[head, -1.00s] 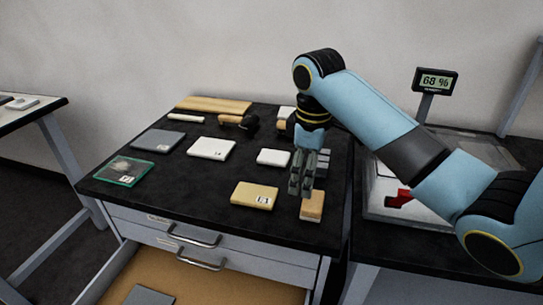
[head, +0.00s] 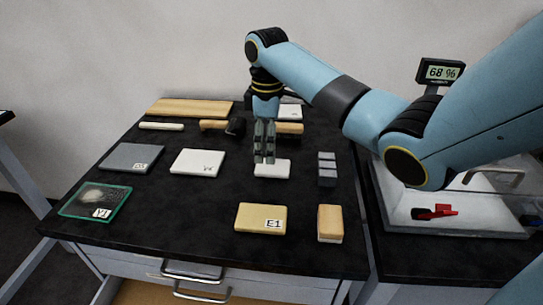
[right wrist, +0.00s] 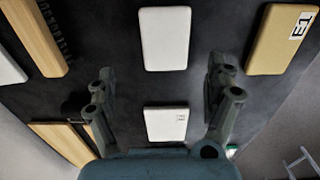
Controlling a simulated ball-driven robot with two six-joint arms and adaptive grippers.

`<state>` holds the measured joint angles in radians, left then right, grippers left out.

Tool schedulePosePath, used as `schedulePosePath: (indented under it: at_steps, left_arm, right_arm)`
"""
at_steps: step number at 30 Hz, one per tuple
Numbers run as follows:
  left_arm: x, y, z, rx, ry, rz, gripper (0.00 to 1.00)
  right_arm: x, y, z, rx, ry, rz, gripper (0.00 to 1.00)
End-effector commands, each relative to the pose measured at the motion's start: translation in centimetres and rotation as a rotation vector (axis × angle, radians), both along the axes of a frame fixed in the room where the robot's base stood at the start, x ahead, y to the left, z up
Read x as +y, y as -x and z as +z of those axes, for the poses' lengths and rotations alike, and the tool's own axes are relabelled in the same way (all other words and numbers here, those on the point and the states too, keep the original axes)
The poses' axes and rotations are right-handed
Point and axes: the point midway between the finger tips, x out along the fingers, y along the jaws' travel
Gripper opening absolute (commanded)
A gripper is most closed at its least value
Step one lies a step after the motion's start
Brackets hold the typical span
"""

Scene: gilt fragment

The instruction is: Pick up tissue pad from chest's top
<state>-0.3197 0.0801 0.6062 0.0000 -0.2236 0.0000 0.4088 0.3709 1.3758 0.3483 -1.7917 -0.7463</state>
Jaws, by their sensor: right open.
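A plain white pad (head: 272,170), which looks like the tissue pad, lies flat on the black top of the chest (head: 190,215). My right gripper (head: 264,160) is over this pad, fingers pointing down, and hides part of its far edge. In the right wrist view the pad (right wrist: 165,38) lies ahead of the open, empty fingers (right wrist: 163,85), within the gap's width. I cannot tell the exact height above it. My left gripper is not in view.
A labelled white tile (head: 197,162), a grey tile (head: 132,157), a yellow E1 block (head: 261,218), a wooden block (head: 330,223) and small grey blocks (head: 327,169) lie around the pad. A brush (head: 290,128) lies behind. A clear case (head: 455,215) stands at right.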

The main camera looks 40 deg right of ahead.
Motion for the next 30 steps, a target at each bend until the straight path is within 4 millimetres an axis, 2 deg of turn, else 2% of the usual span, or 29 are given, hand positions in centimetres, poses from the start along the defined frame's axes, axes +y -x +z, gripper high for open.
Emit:
schedulePosePath:
  at_steps: [4, 10, 14, 19, 27, 29, 30]
  left_arm:
    - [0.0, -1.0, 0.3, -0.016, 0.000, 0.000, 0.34]
    - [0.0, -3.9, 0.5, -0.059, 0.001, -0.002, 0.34]
    - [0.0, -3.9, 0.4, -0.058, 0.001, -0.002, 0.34]
    - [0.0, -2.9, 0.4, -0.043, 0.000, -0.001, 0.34]
    - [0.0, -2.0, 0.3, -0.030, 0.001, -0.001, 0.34]
    - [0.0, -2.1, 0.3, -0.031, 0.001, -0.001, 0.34]
    - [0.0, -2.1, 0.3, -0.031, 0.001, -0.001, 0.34]
  right_arm:
    - [0.5, 0.4, -1.8, 0.003, -0.003, 0.001, 0.87]
    - [0.7, 0.5, -4.7, 0.002, -0.001, 0.001, 0.87]
    - [0.7, 0.5, -5.3, 0.000, 0.000, 0.001, 0.87]
    - [0.6, 0.5, -5.3, 0.000, 0.000, 0.001, 0.87]
    - [0.6, 0.5, -5.2, 0.000, 0.000, 0.001, 0.51]
    - [0.6, 0.5, -5.2, 0.000, 0.000, 0.001, 0.43]
    - [0.6, 0.5, -5.2, 0.000, 0.000, 0.001, 0.43]
